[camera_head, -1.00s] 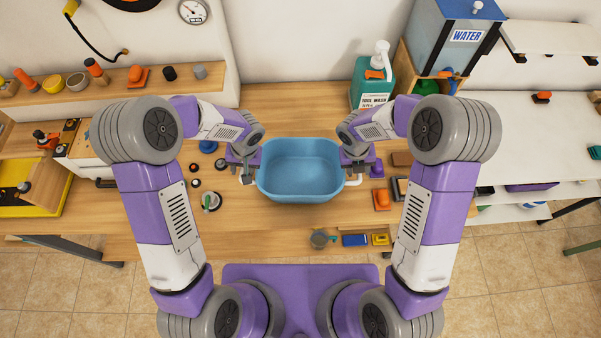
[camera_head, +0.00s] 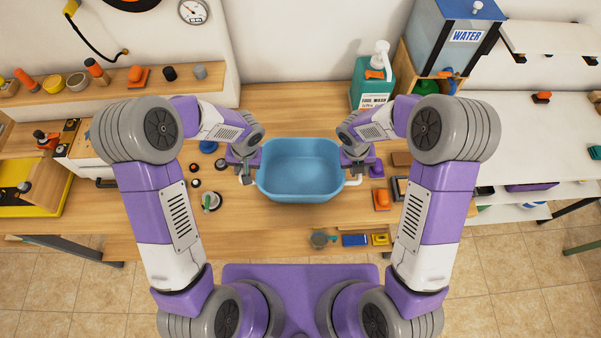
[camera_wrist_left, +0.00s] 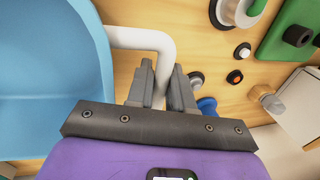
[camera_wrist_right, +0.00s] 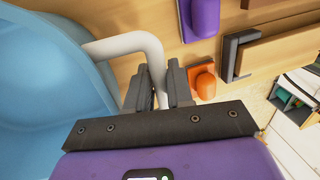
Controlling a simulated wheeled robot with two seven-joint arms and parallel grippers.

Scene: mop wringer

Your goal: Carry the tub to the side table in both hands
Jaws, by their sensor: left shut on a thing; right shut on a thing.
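The blue tub (camera_head: 300,172) is in the middle of the head view, upright and empty, over the wooden bench. It has a white handle on each side. My left gripper (camera_head: 246,172) is shut on the tub's left handle; the left wrist view shows the white handle (camera_wrist_left: 150,42) between the fingers (camera_wrist_left: 160,85). My right gripper (camera_head: 354,172) is shut on the right handle; the right wrist view shows that handle (camera_wrist_right: 125,45) running down between the fingers (camera_wrist_right: 165,88). The side of the tub also fills the left of both wrist views. I cannot tell how high the tub is above the bench.
A wooden bench (camera_head: 270,105) lies under the tub. Small knobs and a green-based part (camera_head: 211,201) are left of it, an orange block (camera_head: 382,199) right. A soap bottle (camera_head: 372,78) and water tank (camera_head: 455,35) stand behind. A white table (camera_head: 545,130) is at the right.

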